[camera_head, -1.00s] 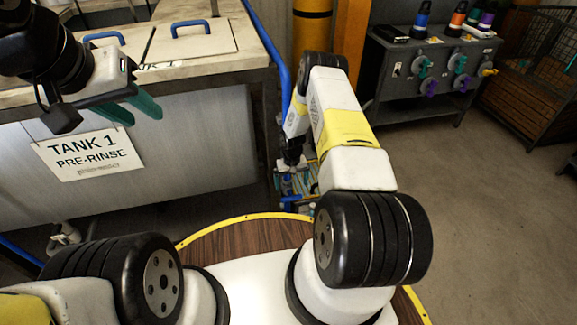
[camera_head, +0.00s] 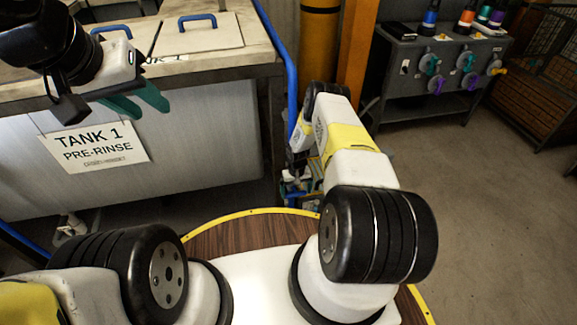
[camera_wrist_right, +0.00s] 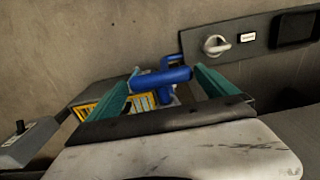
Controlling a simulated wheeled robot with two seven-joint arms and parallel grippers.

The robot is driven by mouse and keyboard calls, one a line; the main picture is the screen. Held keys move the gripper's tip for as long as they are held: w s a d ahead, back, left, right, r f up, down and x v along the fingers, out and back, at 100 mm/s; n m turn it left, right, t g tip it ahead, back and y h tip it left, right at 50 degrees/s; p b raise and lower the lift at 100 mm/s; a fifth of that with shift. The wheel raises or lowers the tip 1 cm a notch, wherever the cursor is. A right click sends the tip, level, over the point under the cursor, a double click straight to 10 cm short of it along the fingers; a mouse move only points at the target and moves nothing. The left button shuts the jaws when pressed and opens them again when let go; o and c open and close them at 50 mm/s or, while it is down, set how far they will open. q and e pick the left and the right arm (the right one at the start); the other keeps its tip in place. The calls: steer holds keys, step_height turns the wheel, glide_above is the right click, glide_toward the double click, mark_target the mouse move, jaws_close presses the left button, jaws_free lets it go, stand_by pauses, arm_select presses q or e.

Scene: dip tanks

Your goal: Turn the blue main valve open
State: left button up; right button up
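A blue handle or valve part (camera_wrist_right: 165,82) shows in the right wrist view, beyond and between the teal fingers of my right gripper (camera_wrist_right: 165,80). The fingers are apart, and I cannot tell whether either touches the blue part. In the head view, small blue parts (camera_head: 291,188) show low beside the tank, largely hidden by my right forearm; the right fingers cannot be made out there. My left gripper (camera_head: 150,108) has its teal fingers apart and empty, in front of the tank 1 wall.
Tank 1 (camera_head: 200,140), with a pre-rinse sign (camera_head: 92,149), fills the left. A blue rail (camera_head: 279,75) runs up its right corner. A grey bench (camera_head: 440,62) with coloured knobs stands at back right, beside a wire-sided crate (camera_head: 540,85). The floor at right is clear.

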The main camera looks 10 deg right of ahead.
steer(key=c, duration=0.9)
steer(key=shift+a+h, duration=0.25)
steer(key=shift+h, duration=0.5)
steer(key=shift+a+h, duration=0.25)
steer(key=shift+h, duration=0.5)
steer(key=shift+a+f+h, duration=0.1)
steer(key=shift+a+h, duration=0.05)
steer(key=shift+h, duration=0.8)
steer(key=shift+a+f+h, duration=0.1)
steer(key=shift+h, duration=0.85)
steer(key=o, duration=1.1)
steer(key=shift+v, duration=3.9)
steer(key=shift+s+a+f, duration=0.1)
